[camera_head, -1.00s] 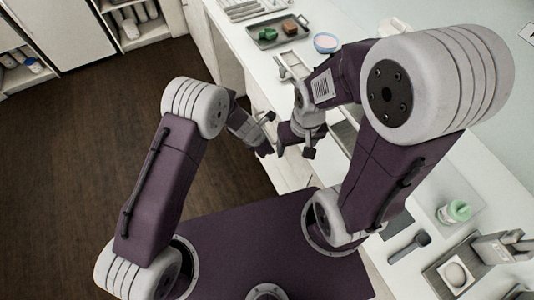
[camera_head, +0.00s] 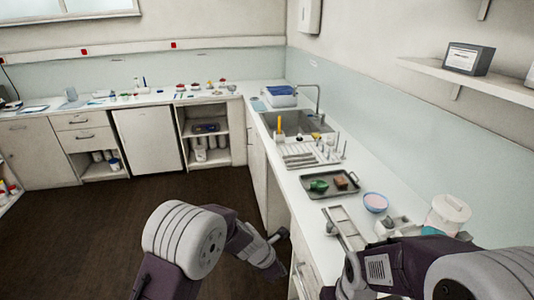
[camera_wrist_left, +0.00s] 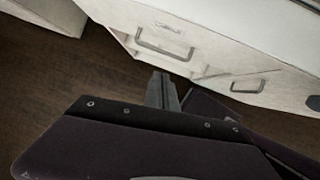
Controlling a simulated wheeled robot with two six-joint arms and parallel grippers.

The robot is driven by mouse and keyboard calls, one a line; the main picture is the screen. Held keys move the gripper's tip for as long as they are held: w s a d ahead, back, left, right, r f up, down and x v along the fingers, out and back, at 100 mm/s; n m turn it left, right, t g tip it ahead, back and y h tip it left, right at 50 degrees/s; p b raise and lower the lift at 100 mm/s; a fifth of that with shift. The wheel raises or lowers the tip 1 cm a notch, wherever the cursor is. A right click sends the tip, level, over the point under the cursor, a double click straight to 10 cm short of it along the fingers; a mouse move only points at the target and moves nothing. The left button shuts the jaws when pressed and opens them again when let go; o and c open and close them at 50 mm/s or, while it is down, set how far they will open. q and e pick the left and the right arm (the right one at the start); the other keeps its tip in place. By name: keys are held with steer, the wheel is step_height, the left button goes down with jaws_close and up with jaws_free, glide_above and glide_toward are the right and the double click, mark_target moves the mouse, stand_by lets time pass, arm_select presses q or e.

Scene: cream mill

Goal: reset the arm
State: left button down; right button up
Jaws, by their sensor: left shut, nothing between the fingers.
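My left gripper (camera_head: 282,266) hangs low in front of the counter's cabinet side, above the dark floor, in the head view. In the left wrist view its fingers (camera_wrist_left: 164,90) are together with nothing between them, pointing toward the drawer fronts. My right arm (camera_head: 385,268) comes in from the lower right of the head view, in front of the counter. Its wrist bends down at the bottom edge, and its fingers are out of the picture.
The white counter (camera_head: 305,205) runs along the right. On it are a dark tray (camera_head: 330,192) with a green and a brown item, a pink-filled bowl (camera_head: 375,202), a lidded tub (camera_head: 447,214) and a rack (camera_head: 300,155). A sink (camera_head: 290,122) lies beyond. The floor (camera_head: 110,230) is open at left.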

arm_select(q)
steer(key=s+a+r+m+t+y, duration=0.1)
steer(key=a+r+m, duration=0.1)
steer(key=a+r, duration=0.35)
steer(key=s+a+r+m, duration=0.1)
steer(key=a+r+m, duration=0.1)
steer(key=a, duration=0.6)
steer(key=s+a+f+m+g+y, duration=0.1)
steer(key=s+a+m, duration=0.4)
steer(key=s+m, duration=0.2)
steer(key=s+a+m+g+y, duration=0.1)
steer(key=s+a+m+y, duration=0.1)
steer(key=s+a+m, duration=0.3)
steer(key=s+m, duration=0.3)
steer(key=m, duration=0.2)
steer(key=shift+f+m+g, duration=0.3)
steer(key=shift+f, duration=0.05)
